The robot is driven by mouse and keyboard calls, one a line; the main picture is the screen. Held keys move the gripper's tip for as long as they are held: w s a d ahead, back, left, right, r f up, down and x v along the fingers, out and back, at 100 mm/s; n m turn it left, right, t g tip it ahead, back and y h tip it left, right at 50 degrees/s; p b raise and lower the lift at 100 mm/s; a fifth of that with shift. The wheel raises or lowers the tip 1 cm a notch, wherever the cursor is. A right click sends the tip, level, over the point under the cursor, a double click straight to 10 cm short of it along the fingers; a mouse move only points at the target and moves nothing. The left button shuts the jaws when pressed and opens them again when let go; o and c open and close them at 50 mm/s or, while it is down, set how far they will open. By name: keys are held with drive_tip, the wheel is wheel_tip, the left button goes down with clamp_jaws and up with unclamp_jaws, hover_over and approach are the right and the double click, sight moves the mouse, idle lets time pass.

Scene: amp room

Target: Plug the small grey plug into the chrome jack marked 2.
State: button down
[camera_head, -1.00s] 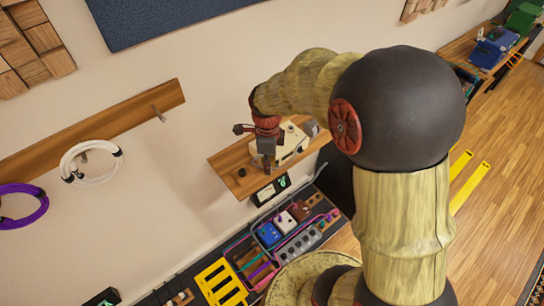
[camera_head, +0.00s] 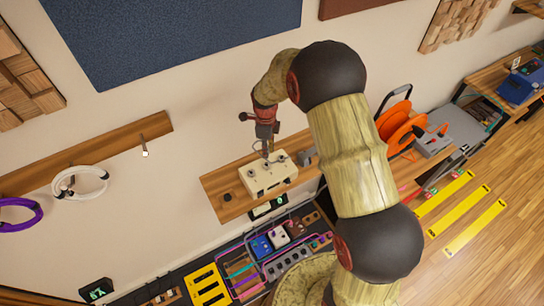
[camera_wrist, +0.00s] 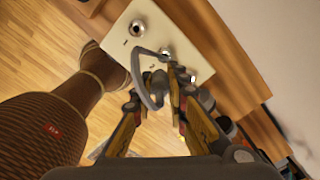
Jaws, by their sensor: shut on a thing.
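A cream box (camera_head: 268,182) with chrome jacks on its top stands on a wooden wall shelf (camera_head: 228,205). My gripper (camera_head: 266,152) points down over the middle of the box. In the wrist view my gripper (camera_wrist: 176,72) is shut on the small grey plug (camera_wrist: 172,68), whose grey cable loops out to the left. One chrome jack (camera_wrist: 137,28) shows clear at the box's upper end, another (camera_wrist: 193,78) beside the right finger. The middle of the box is partly hidden by the plug and fingers. I cannot tell whether the plug is inside a jack.
A small dark knob (camera_head: 227,197) sits on the shelf left of the box. A grey thing (camera_head: 306,157) stands close to its right. Below is a pedalboard (camera_head: 262,250) with several pedals. An orange cable reel (camera_head: 400,130) stands further right.

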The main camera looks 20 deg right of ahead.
drive_tip(key=shift+w+d+r, duration=0.1)
drive_tip(key=shift+w+r, duration=0.05)
drive_tip(key=shift+w, duration=0.35)
drive_tip(key=shift+f, duration=0.2)
drive_tip(key=shift+f+b, duration=2.1)
drive_tip(key=shift+f, duration=1.95)
drive_tip(key=c, duration=1.7)
unclamp_jaws()
drive_tip(key=shift+c, duration=0.2)
drive_tip(key=shift+o, duration=0.3)
wheel_tip(320, 180, up, 12)
